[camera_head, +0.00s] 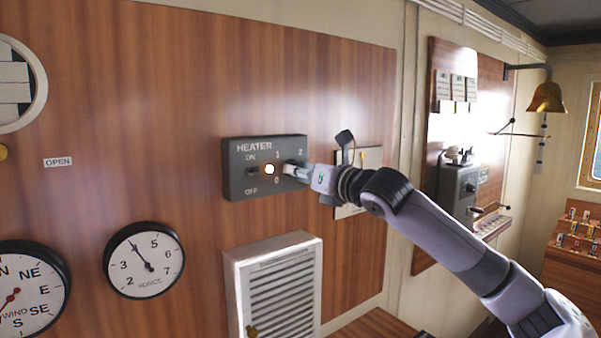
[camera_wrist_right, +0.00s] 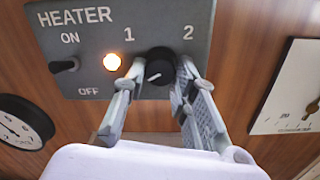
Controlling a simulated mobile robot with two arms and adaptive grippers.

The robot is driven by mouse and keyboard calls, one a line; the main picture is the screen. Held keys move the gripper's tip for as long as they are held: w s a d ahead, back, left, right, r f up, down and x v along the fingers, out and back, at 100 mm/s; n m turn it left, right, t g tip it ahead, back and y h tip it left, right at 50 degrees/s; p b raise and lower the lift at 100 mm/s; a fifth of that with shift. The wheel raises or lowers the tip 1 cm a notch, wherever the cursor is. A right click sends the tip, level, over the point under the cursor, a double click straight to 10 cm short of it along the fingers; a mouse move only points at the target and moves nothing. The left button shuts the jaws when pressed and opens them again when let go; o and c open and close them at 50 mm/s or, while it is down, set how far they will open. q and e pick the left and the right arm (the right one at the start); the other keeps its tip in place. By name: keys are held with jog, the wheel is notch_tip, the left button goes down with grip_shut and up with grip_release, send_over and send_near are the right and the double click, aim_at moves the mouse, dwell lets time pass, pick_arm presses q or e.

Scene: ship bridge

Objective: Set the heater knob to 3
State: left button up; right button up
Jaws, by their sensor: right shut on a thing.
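The dark heater panel (camera_head: 236,188) is on the wood wall, with labels HEATER, ON, OFF, 0, 1 and 2 showing in the head view. In the right wrist view the panel (camera_wrist_right: 90,35) shows the round black heater knob (camera_wrist_right: 160,64) below and between 1 and 2. The knob's short white mark points to its lower left. My right gripper (camera_wrist_right: 158,78) is shut on the knob, one finger at each side; in the head view the gripper (camera_head: 291,168) largely hides it. No 3 label shows; my fingers cover the panel's lower right. My left gripper is not in view.
A lit lamp (camera_head: 269,169) and a small toggle switch (camera_head: 251,172) sit left of the knob. Right of the panel is a pale wall plate (camera_head: 372,158). A white louvred box (camera_head: 275,285) juts from the wall below. A round gauge (camera_head: 144,260) is at lower left.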

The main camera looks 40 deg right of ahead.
grip_shut()
